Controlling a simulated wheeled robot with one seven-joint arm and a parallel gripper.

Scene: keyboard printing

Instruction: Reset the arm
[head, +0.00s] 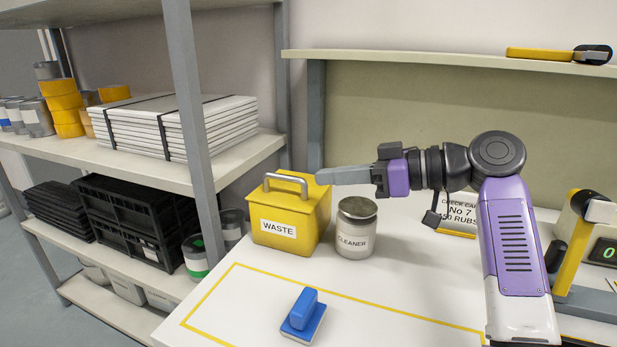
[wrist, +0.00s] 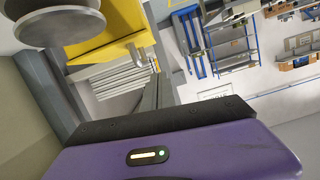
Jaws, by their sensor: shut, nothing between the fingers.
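My gripper (head: 345,175) is at the end of my purple and grey arm (head: 512,235) in the head view. It is shut and empty, level and pointing left. Its tip is in front of the upper right of the yellow waste bin (head: 322,222), above the cleaner can; I cannot tell whether it touches the bin. In the wrist view, the dark edge of the gripper (wrist: 160,120) crosses the picture above the purple housing.
The cleaner can (head: 357,240) stands on the white table beside the bin. A blue-handled block (head: 303,315) lies inside a yellow outline. A counter device (head: 600,240) stands at right. A shelf rack (head: 190,100) is at left. A shelf (head: 420,62) runs behind.

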